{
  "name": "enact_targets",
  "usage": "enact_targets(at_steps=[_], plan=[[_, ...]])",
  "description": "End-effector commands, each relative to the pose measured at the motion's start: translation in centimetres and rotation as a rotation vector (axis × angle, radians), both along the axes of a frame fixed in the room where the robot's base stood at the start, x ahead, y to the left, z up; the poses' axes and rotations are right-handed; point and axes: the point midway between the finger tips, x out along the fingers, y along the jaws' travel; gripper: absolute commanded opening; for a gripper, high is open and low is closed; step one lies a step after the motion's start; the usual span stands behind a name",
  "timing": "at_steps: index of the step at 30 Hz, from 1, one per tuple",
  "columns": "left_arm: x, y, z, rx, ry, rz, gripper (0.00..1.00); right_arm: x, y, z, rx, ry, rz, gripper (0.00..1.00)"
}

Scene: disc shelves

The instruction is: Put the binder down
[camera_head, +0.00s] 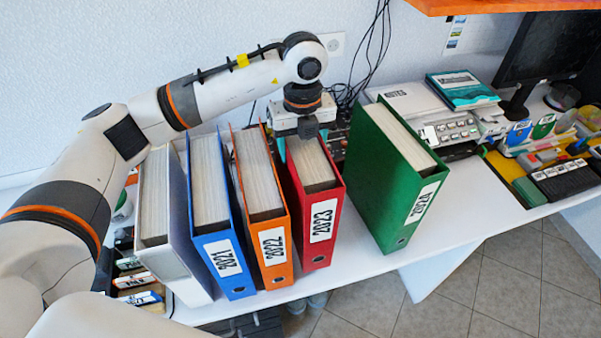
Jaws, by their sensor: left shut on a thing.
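The red binder (314,205) labelled 2023 is upright, just right of the orange binder (262,190) labelled 2022. My left gripper (306,130) is over the top rear of the red binder, pointing down, and is shut on it. The fingertips are partly hidden. The red binder's base looks at or very near the white table (365,262); I cannot tell whether it touches. A gap lies between it and the green binder (388,170) labelled 2024. My right gripper is out of view.
A blue binder (216,215) labelled 2021 and a white binder (168,225) stand further left. Cables (372,55) hang behind. An orange shelf (500,5) is overhead.

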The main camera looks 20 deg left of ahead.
Motion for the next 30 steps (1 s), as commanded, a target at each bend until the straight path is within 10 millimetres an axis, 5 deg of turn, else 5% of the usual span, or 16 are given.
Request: enact_targets(at_steps=[15,26,27,30], plan=[[0.0,0.0,-4.8,-0.001,-0.002,0.001,0.0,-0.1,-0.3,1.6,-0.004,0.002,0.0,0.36],[0.1,0.0,-5.4,-0.001,-0.003,0.0,0.0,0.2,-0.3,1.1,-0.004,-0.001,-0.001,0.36],[0.0,0.0,-5.5,0.001,-0.001,0.0,0.65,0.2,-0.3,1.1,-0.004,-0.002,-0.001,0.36],[0.0,0.0,-5.4,0.001,-0.001,0.0,0.73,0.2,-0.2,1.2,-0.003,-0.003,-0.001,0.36]])
